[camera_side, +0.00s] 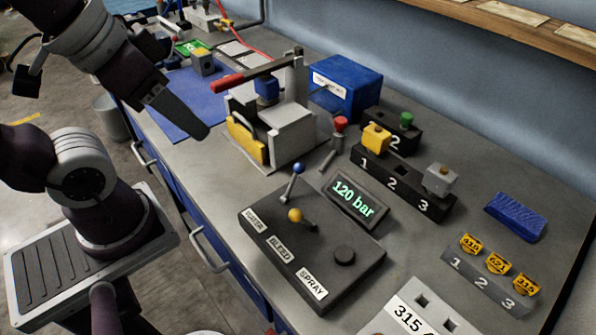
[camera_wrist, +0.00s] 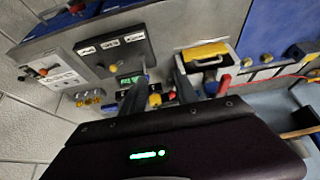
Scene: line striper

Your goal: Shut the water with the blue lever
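The blue-knobbed lever (camera_side: 298,168) stands on a black control panel (camera_side: 318,262) in the side view, its stem leaning slightly. The panel carries labels; the one at the lever's end seems to read WATER, the others BLEED and SPRAY. The panel also shows in the wrist view (camera_wrist: 130,48), but I cannot make out the blue knob there. My gripper (camera_side: 182,112) hangs in the air to the upper left of the panel, apart from the lever. In the wrist view its two fingers (camera_wrist: 160,86) are spread with nothing held between them.
A yellow-knobbed lever (camera_side: 295,215) and a black knob (camera_side: 344,254) share the panel. A display (camera_side: 355,203) reads 120 bar. A grey press with a red-handled arm (camera_side: 228,84) stands behind, near my gripper. Numbered blocks (camera_side: 405,182) sit to the right.

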